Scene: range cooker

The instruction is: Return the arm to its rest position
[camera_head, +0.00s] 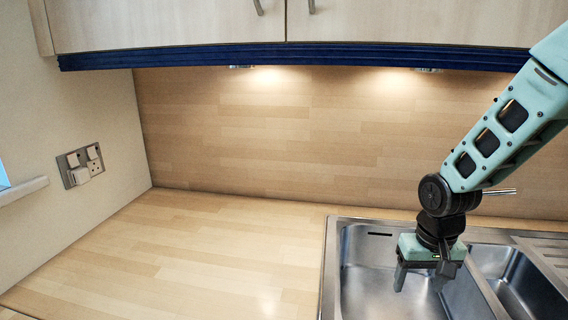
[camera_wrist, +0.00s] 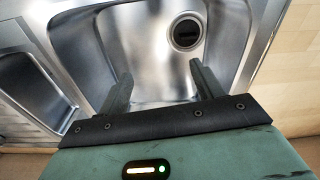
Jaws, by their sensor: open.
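My gripper (camera_head: 420,280) hangs over the left bowl of the steel sink (camera_head: 332,262) in the head view, with its fingers pointing down. My arm comes in from the upper right and bends at a dark joint above the gripper. In the wrist view my gripper (camera_wrist: 160,78) has its two green fingers apart with nothing between them. The bowl and its round dark drain (camera_wrist: 187,33) lie beyond the fingertips. I cannot tell exactly how high the fingers are above the bowl floor.
The wooden worktop (camera_head: 180,250) left of the sink is bare. Wall cupboards (camera_head: 170,22) with a blue lower trim (camera_head: 200,57) hang above the back wall. A socket plate (camera_head: 83,165) is on the left wall. A smaller sink bowl (camera_head: 515,275) lies at the right.

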